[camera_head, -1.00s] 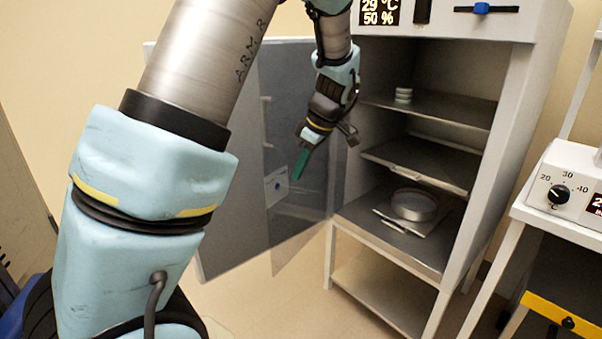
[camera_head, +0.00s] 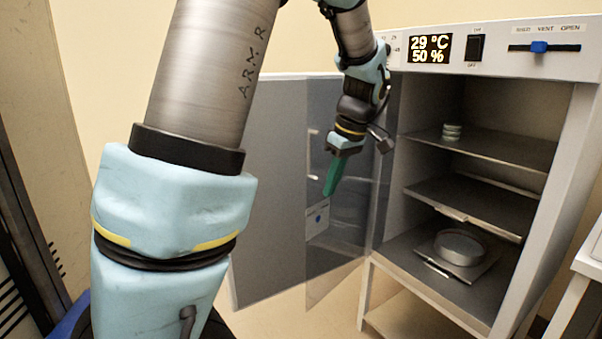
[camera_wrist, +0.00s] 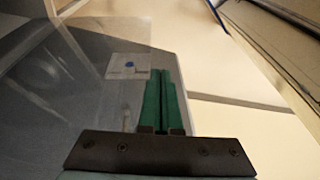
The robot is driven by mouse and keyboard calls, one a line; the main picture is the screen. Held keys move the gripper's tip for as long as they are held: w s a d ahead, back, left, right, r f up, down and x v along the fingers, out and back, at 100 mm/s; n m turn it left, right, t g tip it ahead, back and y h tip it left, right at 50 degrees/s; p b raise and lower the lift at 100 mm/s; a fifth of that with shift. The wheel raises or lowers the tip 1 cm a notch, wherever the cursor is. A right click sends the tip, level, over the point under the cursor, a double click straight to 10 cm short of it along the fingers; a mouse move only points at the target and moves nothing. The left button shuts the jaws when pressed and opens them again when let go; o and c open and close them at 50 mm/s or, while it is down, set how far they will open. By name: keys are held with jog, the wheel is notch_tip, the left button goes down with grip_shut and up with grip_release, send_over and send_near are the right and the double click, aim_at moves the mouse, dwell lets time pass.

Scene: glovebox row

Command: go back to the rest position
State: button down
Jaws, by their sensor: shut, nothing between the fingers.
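My gripper (camera_head: 331,180) hangs in the air in front of the open cabinet door, to the left of the cabinet opening. Its green fingers are together with nothing between them, pointing downward in the head view. In the wrist view, the two green fingers (camera_wrist: 161,98) lie side by side. My arm comes down from the top of the head view, and a large link of it covers the left part of the picture.
A white bench (camera_head: 588,262) edges in at the right.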

jog(key=s+a+f+m+h+p, duration=0.1)
jog(key=s+a+m, duration=0.3)
jog(key=a, duration=0.5)
jog(key=s+a+f+m+h+p, duration=0.1)
jog(key=s+a+f+m, duration=0.3)
jog(key=a, duration=0.4)
jog(key=shift+s+a+f+m+h+p, duration=0.15)
jog(key=shift+s+a+m+h+p, duration=0.35)
jog(key=shift+s, duration=0.65)
